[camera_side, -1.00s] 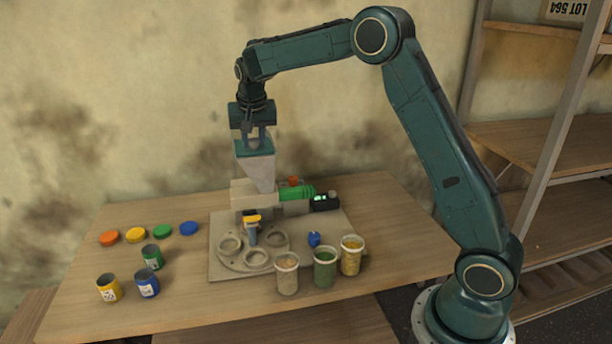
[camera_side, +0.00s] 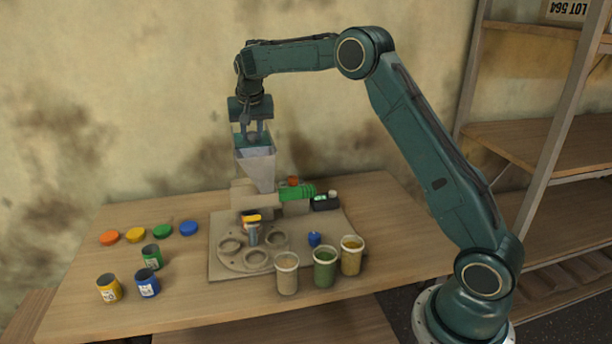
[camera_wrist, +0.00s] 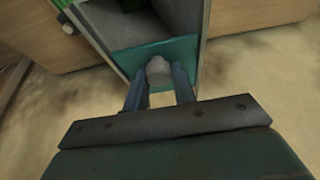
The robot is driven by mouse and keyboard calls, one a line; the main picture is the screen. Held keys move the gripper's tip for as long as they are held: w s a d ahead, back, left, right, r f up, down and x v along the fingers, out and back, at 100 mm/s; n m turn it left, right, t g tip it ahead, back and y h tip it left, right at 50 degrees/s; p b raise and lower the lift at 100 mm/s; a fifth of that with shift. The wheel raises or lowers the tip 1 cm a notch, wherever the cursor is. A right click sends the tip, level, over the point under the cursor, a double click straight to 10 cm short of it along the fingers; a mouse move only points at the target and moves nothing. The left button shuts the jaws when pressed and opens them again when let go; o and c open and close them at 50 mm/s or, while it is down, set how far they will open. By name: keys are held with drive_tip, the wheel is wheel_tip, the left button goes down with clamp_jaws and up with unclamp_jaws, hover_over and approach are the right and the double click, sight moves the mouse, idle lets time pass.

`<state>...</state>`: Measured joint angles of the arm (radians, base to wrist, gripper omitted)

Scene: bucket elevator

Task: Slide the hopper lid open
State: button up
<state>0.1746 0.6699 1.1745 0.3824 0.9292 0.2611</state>
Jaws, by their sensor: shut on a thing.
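The grey funnel-shaped hopper (camera_side: 259,174) stands on the machine, its mouth upward. Its teal lid (camera_wrist: 135,64) sits at the wall side of the mouth, and the grey inside of the hopper (camera_wrist: 121,22) shows past the lid's edge. The lid is partly open. My gripper (camera_side: 252,138) points down over the hopper. In the wrist view my fingers (camera_wrist: 159,88) are shut on the lid's round grey knob (camera_wrist: 158,67).
Three filled cups (camera_side: 325,272) stand at the front right. The stained wall is close behind.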

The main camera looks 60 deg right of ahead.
drive_tip(key=shift+w+d+r, duration=0.1)
drive_tip(key=shift+w+d, duration=1.6)
drive_tip(key=shift+d, duration=0.05)
drive_tip(key=o, duration=0.7)
drive_tip(key=shift+o, duration=0.2)
drive_tip(key=shift+a, duration=0.1)
drive_tip(key=shift+s+r, duration=0.1)
drive_tip(key=shift+v, duration=2.85)
drive_tip(key=shift+a, duration=0.1)
